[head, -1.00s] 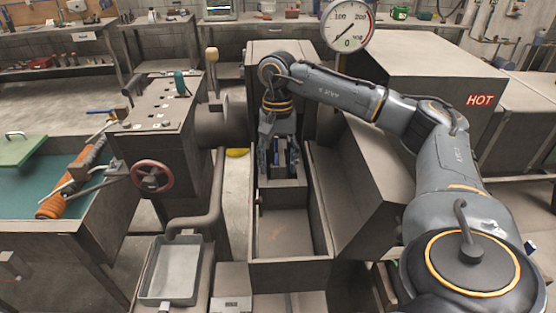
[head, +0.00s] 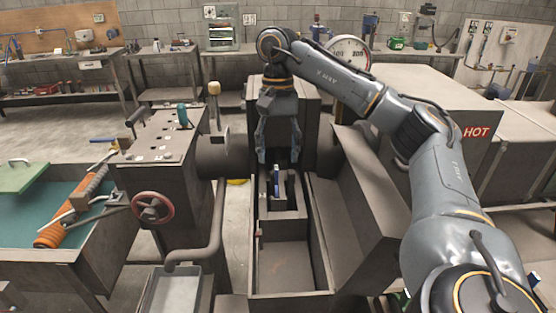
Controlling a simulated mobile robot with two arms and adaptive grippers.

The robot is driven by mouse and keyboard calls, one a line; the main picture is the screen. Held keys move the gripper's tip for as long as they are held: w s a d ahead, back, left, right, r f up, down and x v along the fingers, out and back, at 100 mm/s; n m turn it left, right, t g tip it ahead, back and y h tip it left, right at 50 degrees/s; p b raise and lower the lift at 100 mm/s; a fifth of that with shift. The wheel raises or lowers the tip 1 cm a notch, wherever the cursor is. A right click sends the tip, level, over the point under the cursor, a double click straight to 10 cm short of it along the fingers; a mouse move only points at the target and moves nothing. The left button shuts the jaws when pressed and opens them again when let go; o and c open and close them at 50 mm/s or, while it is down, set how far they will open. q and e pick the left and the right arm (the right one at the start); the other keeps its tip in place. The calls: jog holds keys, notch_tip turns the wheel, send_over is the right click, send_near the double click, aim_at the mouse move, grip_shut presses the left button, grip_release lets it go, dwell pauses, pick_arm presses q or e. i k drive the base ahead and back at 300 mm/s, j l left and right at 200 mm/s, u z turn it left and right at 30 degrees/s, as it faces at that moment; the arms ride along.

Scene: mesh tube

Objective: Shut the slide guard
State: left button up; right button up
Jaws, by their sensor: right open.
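A long open metal trough (head: 285,299) runs away from me in the middle of the head view. A small grey block (head: 283,215) sits inside it toward the far end, with an upright blue piece (head: 277,178) and a dark upright piece beside it. I cannot tell for sure which part is the slide guard. My right gripper (head: 279,160) points down, open and empty, its fingertips just above and behind the blue piece, seemingly apart from it. My left gripper is not in view.
A sloped metal housing (head: 365,195) flanks the trough on the right, with a large box marked HOT behind it. A bent pipe (head: 212,235), a red handwheel (head: 153,208) and a lever panel stand left. A dial gauge (head: 349,54) is partly hidden behind my right arm.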

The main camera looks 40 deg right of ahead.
aim_at(365, 220)
jog(key=k+j, duration=0.55)
jog(key=j, duration=0.2)
jog(key=k+j, duration=0.6)
jog(key=j, duration=0.1)
